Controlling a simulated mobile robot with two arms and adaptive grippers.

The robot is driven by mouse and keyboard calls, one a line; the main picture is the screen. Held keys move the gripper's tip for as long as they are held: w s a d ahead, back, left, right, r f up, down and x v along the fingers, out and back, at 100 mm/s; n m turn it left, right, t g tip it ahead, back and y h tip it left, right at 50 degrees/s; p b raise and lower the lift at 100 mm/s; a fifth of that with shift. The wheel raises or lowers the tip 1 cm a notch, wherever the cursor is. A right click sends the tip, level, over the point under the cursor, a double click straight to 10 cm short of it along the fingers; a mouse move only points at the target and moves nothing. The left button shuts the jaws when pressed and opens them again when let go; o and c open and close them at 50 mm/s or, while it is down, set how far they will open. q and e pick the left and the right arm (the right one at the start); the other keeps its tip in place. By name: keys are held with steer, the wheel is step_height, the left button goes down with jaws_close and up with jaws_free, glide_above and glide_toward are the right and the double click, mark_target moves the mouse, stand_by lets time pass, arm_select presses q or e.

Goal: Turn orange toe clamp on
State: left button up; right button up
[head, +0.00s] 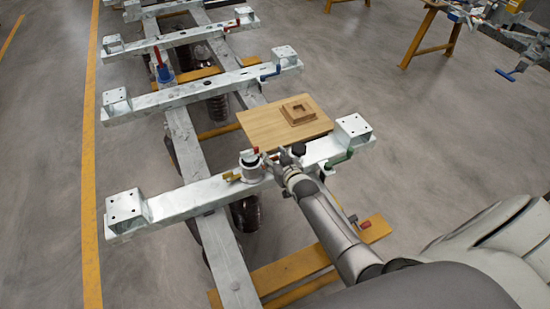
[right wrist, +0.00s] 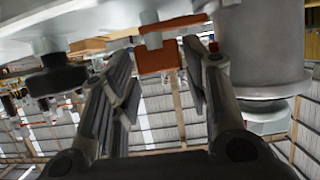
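The orange toe clamp (right wrist: 157,60) shows in the right wrist view as an orange block on a pale bolt, under a light metal surface. My right gripper (right wrist: 158,72) is open, with one dark finger on each side of the block and visible gaps. I cannot tell how deep the block sits between the fingers. In the head view my right gripper (head: 287,160) is at the nearest metal crossbeam (head: 190,200), beside a round metal fitting (head: 250,166). The toe clamp cannot be made out clearly there. My left gripper is out of view.
A wooden board (head: 262,127) with a small square wooden frame (head: 298,110) lies behind the near crossbeam. A yellow handle (head: 232,177) and a green clamp (head: 338,158) are on that beam. More crossbeams stand farther back. A dark knob (right wrist: 52,78) is left of my fingers.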

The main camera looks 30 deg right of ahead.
steer(key=shift+f, duration=0.1)
steer(key=shift+s, duration=0.2)
steer(key=v, duration=1.1)
steer(key=shift+s+r, duration=0.25)
